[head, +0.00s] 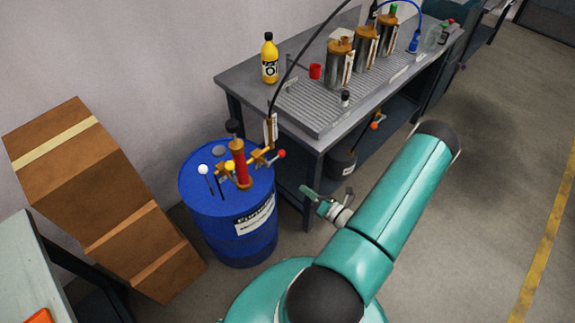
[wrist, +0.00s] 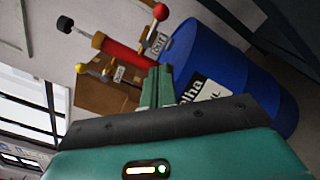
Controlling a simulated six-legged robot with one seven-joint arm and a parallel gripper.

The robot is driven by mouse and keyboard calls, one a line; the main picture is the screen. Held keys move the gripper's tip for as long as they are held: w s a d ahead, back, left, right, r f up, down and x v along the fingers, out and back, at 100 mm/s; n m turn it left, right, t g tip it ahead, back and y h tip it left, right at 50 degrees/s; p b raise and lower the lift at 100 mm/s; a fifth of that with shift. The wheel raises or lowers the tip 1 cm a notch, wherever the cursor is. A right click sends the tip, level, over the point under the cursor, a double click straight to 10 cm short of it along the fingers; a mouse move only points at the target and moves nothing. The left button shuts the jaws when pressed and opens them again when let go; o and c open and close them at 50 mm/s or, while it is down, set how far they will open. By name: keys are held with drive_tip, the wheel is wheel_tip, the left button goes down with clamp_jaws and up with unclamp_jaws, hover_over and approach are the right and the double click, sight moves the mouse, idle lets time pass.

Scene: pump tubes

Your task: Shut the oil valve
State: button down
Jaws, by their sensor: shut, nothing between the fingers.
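A blue drum (head: 228,215) stands beside the workbench, with a red pump cylinder (head: 239,160) and brass pipework on its top. A red-knobbed lever (head: 281,154) sticks out on the right side of the pipework. In the wrist view this lever (wrist: 160,12) stands up beside a small label. A yellow-knobbed lever (head: 230,166) sits at the left of the cylinder; it also shows in the wrist view (wrist: 82,68) near another label. My gripper (head: 308,192) is shut and empty, right of the drum, apart from both levers.
A grey workbench (head: 300,150) behind carries several metal canisters and a yellow bottle (head: 269,58). A white-knobbed rod (head: 204,169) rises at the drum's left. A black hose runs up from the pipework. Cardboard boxes (head: 75,155) lean at left. Floor at right is clear.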

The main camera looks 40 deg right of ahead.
drive_tip(key=shift+s+d+f+m+h, duration=0.25)
drive_tip(key=shift+f+m+h, duration=0.15)
drive_tip(key=shift+f+m, duration=0.1)
approach(276, 158)
drive_tip(key=w+f, duration=0.3)
drive_tip(key=f, duration=0.1)
drive_tip(key=shift+w+d+r, duration=0.4)
drive_tip(key=shift+w+r, duration=0.15)
drive_tip(key=shift+w, duration=0.15)
drive_tip(key=shift+w+d+r, duration=0.4)
drive_tip(key=shift+w+r, duration=0.1)
drive_tip(key=shift+w, duration=0.2)
